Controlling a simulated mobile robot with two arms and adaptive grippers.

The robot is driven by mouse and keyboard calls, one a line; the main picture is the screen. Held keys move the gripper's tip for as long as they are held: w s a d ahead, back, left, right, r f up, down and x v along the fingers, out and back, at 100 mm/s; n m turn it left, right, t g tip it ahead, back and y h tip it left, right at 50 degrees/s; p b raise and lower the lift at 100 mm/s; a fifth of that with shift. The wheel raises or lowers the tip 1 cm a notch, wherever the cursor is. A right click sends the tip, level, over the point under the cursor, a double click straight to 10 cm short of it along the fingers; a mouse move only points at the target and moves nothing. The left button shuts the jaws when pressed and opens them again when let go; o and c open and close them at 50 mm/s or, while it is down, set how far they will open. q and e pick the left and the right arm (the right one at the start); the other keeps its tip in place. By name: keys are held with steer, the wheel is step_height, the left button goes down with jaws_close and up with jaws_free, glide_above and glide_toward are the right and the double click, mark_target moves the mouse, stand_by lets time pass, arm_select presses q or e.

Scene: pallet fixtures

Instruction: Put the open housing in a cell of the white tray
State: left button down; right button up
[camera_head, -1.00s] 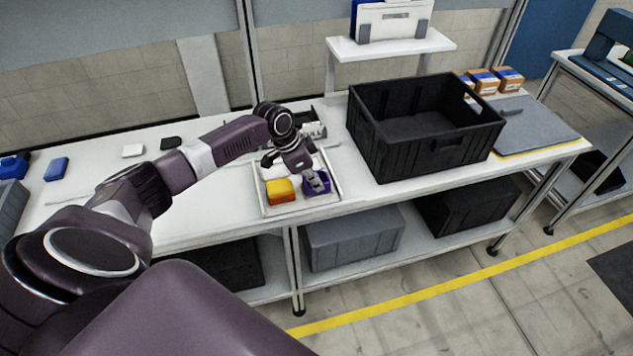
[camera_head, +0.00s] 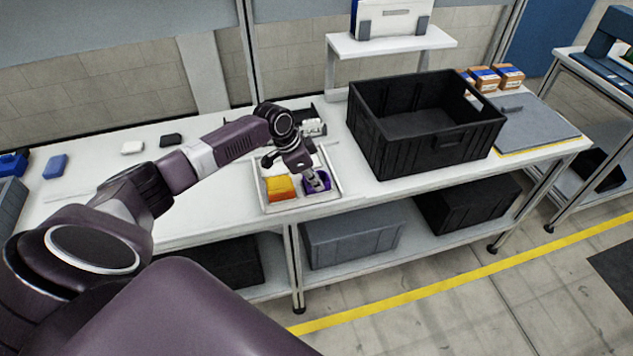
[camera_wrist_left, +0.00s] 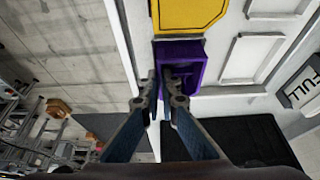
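The purple open housing (camera_head: 317,181) is at the front right cell of the white tray (camera_head: 266,208), beside a yellow-orange part (camera_head: 280,187). The housing also shows in the left wrist view (camera_wrist_left: 188,50), open side up. My left gripper (camera_head: 314,180) reaches down onto it. In the wrist view the left gripper (camera_wrist_left: 160,80) has one finger inside the housing and the other outside, close on its wall. The fingers hide part of that wall, and whether the housing's underside rests on the cell floor cannot be seen. My right gripper is not in view.
A large black crate (camera_head: 425,147) stands just right of the tray. Small blue, white and black parts lie on the left of the table (camera_head: 100,190). The tray's back cells look empty.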

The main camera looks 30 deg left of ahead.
arm_select(q)
steer(key=c, duration=2.1)
jaws_free()
steer(key=v, duration=1.2)
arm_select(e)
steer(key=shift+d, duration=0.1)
arm_select(q)
steer(key=shift+d, duration=0.1)
